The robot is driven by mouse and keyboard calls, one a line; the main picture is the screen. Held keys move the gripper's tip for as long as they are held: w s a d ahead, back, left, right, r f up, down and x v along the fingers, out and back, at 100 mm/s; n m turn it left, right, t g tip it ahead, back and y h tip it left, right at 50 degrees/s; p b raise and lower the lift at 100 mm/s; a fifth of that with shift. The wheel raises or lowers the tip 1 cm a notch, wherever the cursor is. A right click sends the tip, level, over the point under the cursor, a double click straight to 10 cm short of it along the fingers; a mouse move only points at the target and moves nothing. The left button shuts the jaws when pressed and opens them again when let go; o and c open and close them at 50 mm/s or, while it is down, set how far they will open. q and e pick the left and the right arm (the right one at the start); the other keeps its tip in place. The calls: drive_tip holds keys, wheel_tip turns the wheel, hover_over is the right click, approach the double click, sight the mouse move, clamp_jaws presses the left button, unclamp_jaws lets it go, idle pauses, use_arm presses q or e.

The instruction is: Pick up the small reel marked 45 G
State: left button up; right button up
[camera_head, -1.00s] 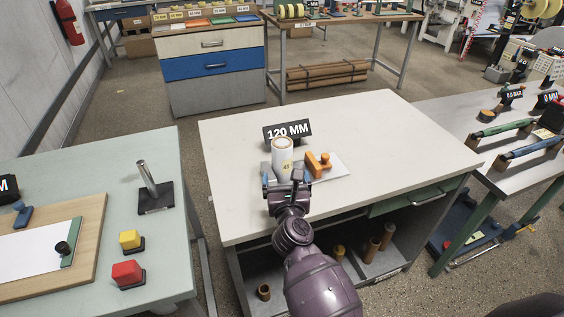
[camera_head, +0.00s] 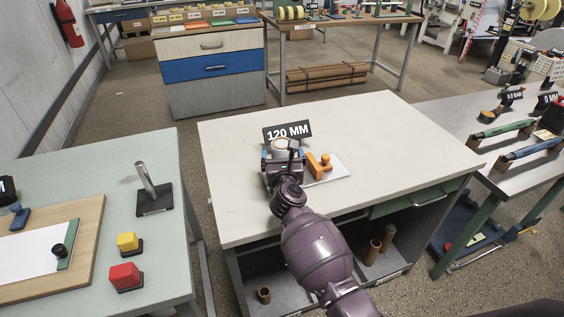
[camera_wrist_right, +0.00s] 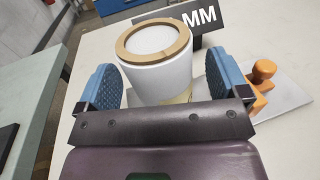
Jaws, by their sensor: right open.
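The small reel (camera_wrist_right: 158,72) is a white roll with a brown cardboard core ring on top. It stands upright on the white table in front of the 120 MM sign. In the head view its top (camera_head: 281,144) shows just past my right gripper, which hides most of it. A yellowish label shows low on its side in the wrist view, but I cannot read it there. My right gripper (camera_wrist_right: 163,85) is open, with one blue-padded finger on each side of the reel. A gap shows between the pads and the reel. My left gripper is not in view.
A black 120 MM sign (camera_head: 287,132) stands behind the reel. An orange-handled tool (camera_head: 319,166) on a pale plate lies close to its right. The rest of the white table (camera_head: 390,135) is clear. A side table (camera_head: 110,165) with yellow and red buttons stands left.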

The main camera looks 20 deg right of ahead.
drive_tip(key=shift+w+d, duration=0.15)
drive_tip(key=shift+w, duration=0.45)
drive_tip(key=shift+r, duration=0.1)
drive_tip(key=c, duration=1.1)
